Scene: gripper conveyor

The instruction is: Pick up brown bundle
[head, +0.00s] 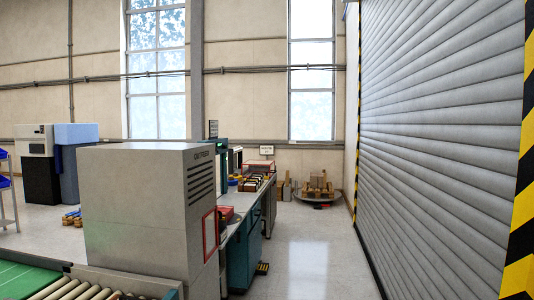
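I cannot make out for certain which thing is the brown bundle. Brown block-like items (318,184) stand in a group on a low round grey platform by the far wall. Small brown and blue items (72,217) lie on the floor at the left, too small to tell apart. Neither of my grippers shows in the head view.
A large grey cabinet (140,210) stands at the left front, behind a roller conveyor (90,291) with a green belt (28,282). Teal workbenches (240,255) run behind it. A grey roller shutter (440,130) closes the right side.

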